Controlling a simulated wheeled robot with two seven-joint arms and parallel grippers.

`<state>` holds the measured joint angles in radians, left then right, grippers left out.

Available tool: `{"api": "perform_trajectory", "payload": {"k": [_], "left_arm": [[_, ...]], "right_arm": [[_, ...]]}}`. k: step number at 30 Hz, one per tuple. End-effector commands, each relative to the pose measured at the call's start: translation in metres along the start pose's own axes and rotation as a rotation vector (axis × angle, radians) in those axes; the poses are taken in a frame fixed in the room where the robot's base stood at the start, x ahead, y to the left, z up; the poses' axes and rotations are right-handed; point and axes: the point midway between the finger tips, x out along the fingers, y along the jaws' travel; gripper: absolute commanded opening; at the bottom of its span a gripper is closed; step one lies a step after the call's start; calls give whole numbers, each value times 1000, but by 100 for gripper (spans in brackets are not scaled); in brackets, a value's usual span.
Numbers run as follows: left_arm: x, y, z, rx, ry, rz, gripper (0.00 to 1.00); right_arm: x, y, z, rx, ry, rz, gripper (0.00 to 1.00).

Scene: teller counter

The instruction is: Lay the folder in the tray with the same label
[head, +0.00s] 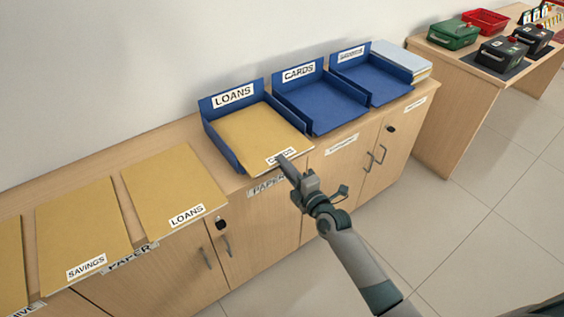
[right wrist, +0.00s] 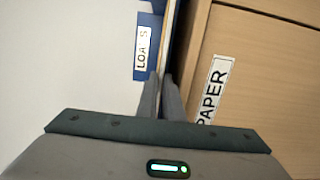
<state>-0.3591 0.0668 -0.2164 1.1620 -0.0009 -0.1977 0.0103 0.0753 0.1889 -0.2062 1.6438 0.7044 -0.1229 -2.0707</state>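A tan folder (head: 258,135) lies in the blue LOANS tray (head: 222,142), with its front edge sticking out past the tray's front. Its white label (head: 275,158) seems to read CARDS and is partly covered by my gripper. My right gripper (head: 284,161) is at this front edge. In the right wrist view its fingers (right wrist: 161,88) are close together around the folder's thin edge (right wrist: 167,42). The blue CARDS tray (head: 322,108) stands just to the right and is empty. My left gripper is not in view.
A third blue tray (head: 373,85), empty, its label hard to read, stands further right beside a pale stack (head: 405,57). Folders labelled LOANS (head: 172,188) and SAVINGS (head: 82,225) lie to the left. A side table (head: 456,90) holds cash boxes.

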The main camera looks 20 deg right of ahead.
Motion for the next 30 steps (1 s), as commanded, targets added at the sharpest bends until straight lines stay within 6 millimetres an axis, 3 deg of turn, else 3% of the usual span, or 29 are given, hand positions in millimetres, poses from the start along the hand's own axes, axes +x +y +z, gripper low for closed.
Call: {"api": "perform_trajectory", "payload": {"k": [5,14,25,30], "left_arm": [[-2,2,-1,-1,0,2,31],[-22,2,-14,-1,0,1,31],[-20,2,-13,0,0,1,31],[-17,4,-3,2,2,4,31]], "right_arm": [[0,4,0,0,-1,4,0],[0,28,0,-2,-1,3,0],[0,26,0,0,0,3,0],[0,26,0,0,0,3,0]]}}
